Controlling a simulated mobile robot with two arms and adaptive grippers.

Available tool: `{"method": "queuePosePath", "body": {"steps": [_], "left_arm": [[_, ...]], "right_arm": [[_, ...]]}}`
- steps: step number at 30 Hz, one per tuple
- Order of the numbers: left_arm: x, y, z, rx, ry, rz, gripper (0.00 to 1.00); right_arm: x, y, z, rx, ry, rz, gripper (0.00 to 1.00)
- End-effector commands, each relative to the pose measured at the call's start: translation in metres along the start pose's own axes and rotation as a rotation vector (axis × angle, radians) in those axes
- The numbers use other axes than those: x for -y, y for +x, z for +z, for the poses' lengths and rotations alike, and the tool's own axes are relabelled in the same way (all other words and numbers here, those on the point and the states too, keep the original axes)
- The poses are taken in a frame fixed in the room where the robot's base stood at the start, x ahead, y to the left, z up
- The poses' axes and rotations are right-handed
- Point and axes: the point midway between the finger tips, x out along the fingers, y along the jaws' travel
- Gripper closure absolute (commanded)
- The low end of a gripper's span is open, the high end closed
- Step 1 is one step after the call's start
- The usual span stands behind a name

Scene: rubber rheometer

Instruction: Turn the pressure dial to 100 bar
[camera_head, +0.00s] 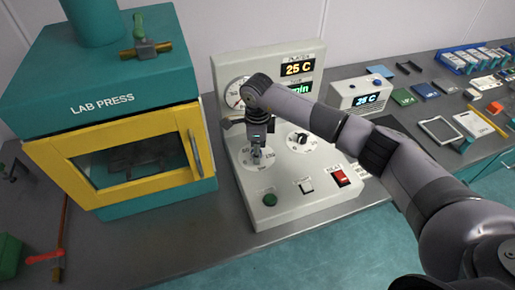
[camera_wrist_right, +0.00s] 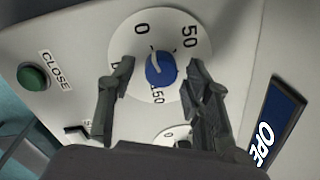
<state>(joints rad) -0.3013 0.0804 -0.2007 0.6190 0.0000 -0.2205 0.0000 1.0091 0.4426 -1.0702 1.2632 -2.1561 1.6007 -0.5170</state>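The dial with a blue knob (camera_wrist_right: 162,69) shows in the right wrist view on a white round scale marked 0, 50 and 150; some marks are hidden. The knob's white pointer line is turned toward the 0 side. My right gripper (camera_wrist_right: 158,68) has its two fingers apart, one on each side of the knob, with small gaps visible. In the head view my right gripper (camera_head: 257,156) reaches down over the left dial (camera_head: 267,164) of the control panel (camera_head: 320,200) and hides its knob. The dial's unit label is too small to read. My left gripper is not in view.
A second dial (camera_head: 300,139) sits right of the gripper. A green button (camera_head: 269,199), a white button (camera_head: 306,186) and a red switch (camera_head: 341,177) line the panel's front. The lab press (camera_head: 120,80) stands close on the left.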

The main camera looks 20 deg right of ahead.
Motion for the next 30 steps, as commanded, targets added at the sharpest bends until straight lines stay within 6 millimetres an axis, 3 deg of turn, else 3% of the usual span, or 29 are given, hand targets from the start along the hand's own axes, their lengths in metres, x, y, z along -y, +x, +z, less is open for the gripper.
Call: {"method": "queuePosePath", "body": {"steps": [19,30], "left_arm": [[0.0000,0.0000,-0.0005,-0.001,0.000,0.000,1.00],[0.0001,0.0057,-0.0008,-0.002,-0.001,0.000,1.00]], "right_arm": [[0.0001,-0.0008,0.0001,0.000,0.000,0.000,1.00],[0.0001,0.0004,0.0001,-0.003,0.058,-0.001,1.00]]}}
